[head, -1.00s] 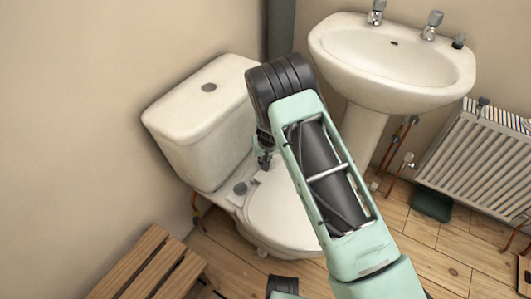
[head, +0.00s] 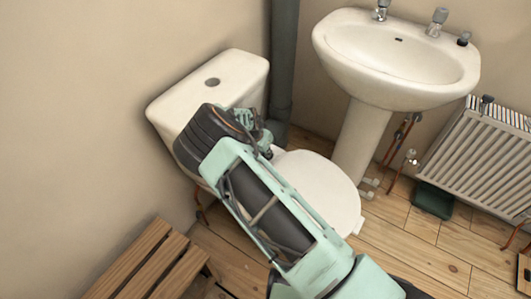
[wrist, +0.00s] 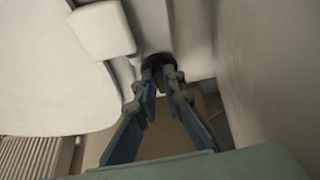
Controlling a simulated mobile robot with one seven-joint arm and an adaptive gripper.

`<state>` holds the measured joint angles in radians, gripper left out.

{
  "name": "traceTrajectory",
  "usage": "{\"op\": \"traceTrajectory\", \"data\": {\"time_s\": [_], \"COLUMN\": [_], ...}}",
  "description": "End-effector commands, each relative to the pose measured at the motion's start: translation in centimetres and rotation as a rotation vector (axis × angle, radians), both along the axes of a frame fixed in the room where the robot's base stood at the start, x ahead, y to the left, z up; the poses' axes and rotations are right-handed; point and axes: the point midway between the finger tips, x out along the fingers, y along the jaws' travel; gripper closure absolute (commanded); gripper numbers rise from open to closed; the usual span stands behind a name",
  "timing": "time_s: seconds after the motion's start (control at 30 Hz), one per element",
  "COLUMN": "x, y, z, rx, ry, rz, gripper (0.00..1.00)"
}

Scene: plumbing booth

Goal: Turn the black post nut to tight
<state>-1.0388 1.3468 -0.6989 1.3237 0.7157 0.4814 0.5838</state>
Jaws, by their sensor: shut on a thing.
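My gripper (wrist: 160,76) is shut on the black post nut (wrist: 155,58), a small dark round piece. In the wrist view the nut sits between and just beyond the fingertips, against the white toilet, and the fingers hide part of it. In the head view my gripper (head: 258,138) is between the cistern and the seat of the toilet (head: 318,190), and the nut is hidden there. I cannot tell how tight the nut is.
The cistern (head: 225,72) stands against the wall by a dark vertical pipe (head: 283,60). A basin (head: 395,60) and a radiator (head: 480,150) are to the right. A wooden slatted bench (head: 150,260) is at the lower left. A white block (wrist: 100,30) is near the fingers.

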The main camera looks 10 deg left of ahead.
Motion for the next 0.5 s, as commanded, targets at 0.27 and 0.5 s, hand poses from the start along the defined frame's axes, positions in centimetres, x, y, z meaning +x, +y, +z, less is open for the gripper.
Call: {"op": "traceTrajectory", "data": {"time_s": [0.27,0.5], "x": [-0.32,-0.37], "y": [-0.1,-0.09], "z": [-0.53,-0.53], "rx": [-0.002,-0.002], "ry": [0.008,0.009], "rz": [-0.044,-0.046], "gripper": [1.0,1.0]}}
